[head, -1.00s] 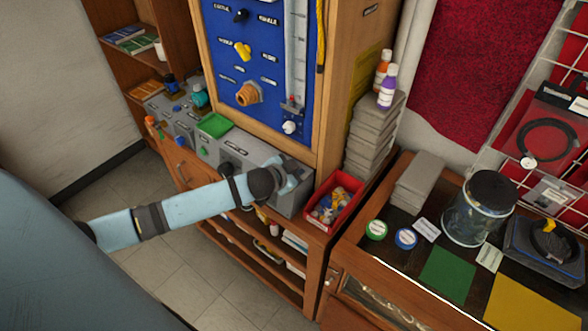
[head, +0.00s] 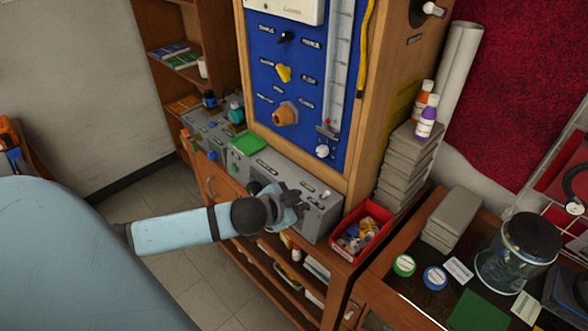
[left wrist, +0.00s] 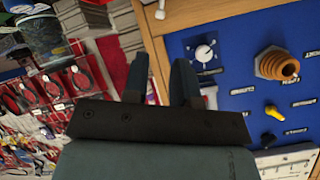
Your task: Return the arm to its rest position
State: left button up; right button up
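My left arm, light blue with dark joints, comes in from the left in the head view. My left gripper (head: 291,207) is in front of the right part of the grey control box (head: 322,196), partly covering it; I cannot tell whether they touch. In the left wrist view its two dark fingers (left wrist: 161,72) stand apart with nothing seen between them. The blue panel (head: 312,95), with a yellow knob (head: 283,73) and an orange-brown knob (head: 286,113), is behind and above. The panel (left wrist: 228,77) also shows beyond the fingers in the wrist view. My right gripper is out of view.
A red bin (head: 362,236) of small parts is just right of my gripper. Grey stacked blocks (head: 408,160) carry two bottles. A glass jar (head: 515,255) and tape rolls stand on the right bench. Open shelves lie below my arm. Tiled floor (head: 172,270) is clear at left.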

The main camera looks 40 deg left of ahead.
pick_arm(q)
jog(key=shift+s+r, duration=0.4)
jog(key=shift+s, duration=0.2)
jog(key=s+d+f+n+h, duration=0.1)
jog(key=s+d+f, duration=0.6)
jog(key=f, duration=0.2)
jog(key=s+d+f+n+g+h, duration=0.1)
jog(key=s+d+f+n, duration=0.1)
jog(key=s+d+f, duration=0.5)
notch_tip(320, 180, down, 3)
jog(key=shift+d+f+h, duration=0.1)
jog(key=shift+d+h, duration=0.1)
jog(key=shift+h, duration=0.1)
jog(key=shift+a, duration=0.15)
